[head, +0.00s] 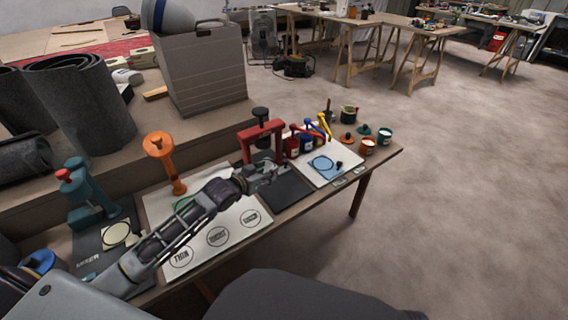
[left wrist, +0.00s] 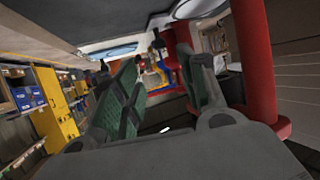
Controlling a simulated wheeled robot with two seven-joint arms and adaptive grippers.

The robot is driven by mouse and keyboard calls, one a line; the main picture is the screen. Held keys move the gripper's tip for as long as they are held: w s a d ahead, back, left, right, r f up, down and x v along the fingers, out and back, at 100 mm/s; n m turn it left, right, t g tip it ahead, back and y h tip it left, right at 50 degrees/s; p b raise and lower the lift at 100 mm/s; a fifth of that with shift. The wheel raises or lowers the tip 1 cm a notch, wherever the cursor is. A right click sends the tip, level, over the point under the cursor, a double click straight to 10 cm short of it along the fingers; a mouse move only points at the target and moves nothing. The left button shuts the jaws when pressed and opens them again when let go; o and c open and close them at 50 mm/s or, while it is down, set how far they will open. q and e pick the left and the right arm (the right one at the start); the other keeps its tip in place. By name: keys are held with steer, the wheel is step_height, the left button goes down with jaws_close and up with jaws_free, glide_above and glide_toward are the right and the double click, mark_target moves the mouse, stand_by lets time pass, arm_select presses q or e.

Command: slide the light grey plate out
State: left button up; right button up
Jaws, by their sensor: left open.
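The red press (head: 262,133) stands on a dark mat (head: 287,188) on the bench; its red posts fill the right of the left wrist view (left wrist: 256,60). A pale disc with a light rim (left wrist: 200,8) shows at the top edge of that view; I cannot tell whether it is the light grey plate. In the head view the plate is not clear, with my gripper and the press in the way. My left gripper (head: 266,172) is open at the front of the red press, beside its posts. Nothing shows held between its fingers (left wrist: 162,70). My right gripper is not in view.
An orange press (head: 164,160) and a teal press (head: 88,188) stand to the left. A white board with a blue circle (head: 325,162), blue and yellow handled tools (head: 318,127) and several small pots (head: 368,146) are to the right. Open floor (head: 450,210) lies beyond.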

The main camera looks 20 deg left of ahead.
mark_target(284, 162)
arm_select(q)
steer(key=shift+x, duration=0.9)
steer(key=shift+b+x, duration=0.8)
steer(key=shift+x, duration=1.15)
steer(key=shift+b+x, duration=0.85)
steer(key=shift+x, duration=2.8)
steer(key=shift+f, duration=0.1)
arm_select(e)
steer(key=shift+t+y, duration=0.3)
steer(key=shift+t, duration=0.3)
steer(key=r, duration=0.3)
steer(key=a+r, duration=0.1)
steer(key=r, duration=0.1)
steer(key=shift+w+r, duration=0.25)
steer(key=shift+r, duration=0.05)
arm_select(q)
steer(key=shift+c, duration=0.7)
jaws_close()
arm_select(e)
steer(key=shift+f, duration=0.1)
